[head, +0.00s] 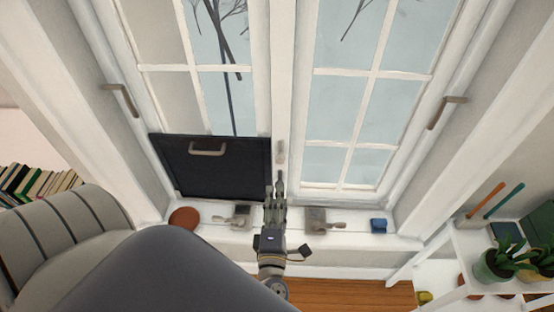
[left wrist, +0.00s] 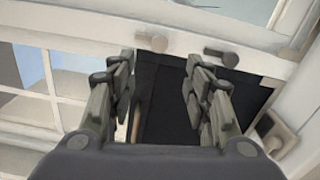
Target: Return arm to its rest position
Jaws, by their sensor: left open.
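My left gripper (head: 275,188) is in front of the window, just right of a black panel (head: 212,166) with a handle that stands on the sill. In the left wrist view my left gripper (left wrist: 158,85) has its two fingers spread apart with nothing held between them. The black panel (left wrist: 165,100) shows behind and between the fingers there. I cannot tell from these views whether the gripper touches the panel. My right gripper is not in view.
The window sill (head: 345,238) holds a reddish-brown round thing (head: 184,217), small grey items (head: 316,219) and a blue block (head: 378,225). A striped armchair (head: 70,235) is at left. A white shelf (head: 470,243) with potted plants (head: 493,264) is at right.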

